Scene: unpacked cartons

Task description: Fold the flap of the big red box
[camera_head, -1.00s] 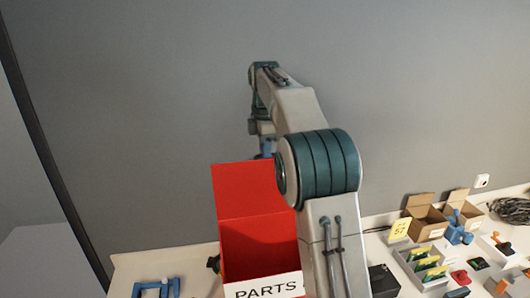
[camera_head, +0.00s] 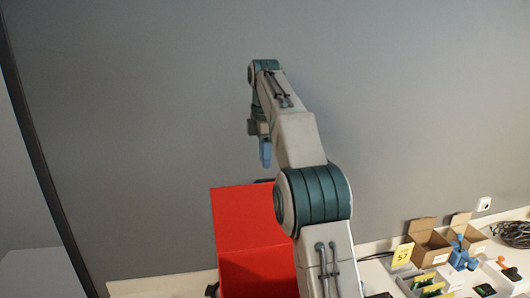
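The big red box (camera_head: 256,277) stands on the table at the bottom centre, its front cut off by the picture's lower edge. Its red flap (camera_head: 245,215) stands up at the back of the opening. My gripper (camera_head: 265,154) hangs from my arm's end, above the flap's top edge and apart from it in the picture. Only a blue finger part shows, so I cannot tell whether it is open or shut. My arm covers the box's right side.
Two small open brown cartons (camera_head: 426,244) stand at the right with a yellow number card (camera_head: 402,254), a blue clamp-like item (camera_head: 462,256) and grey trays. A coiled black cable (camera_head: 512,233) lies at the far right. The grey wall (camera_head: 420,110) rises behind.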

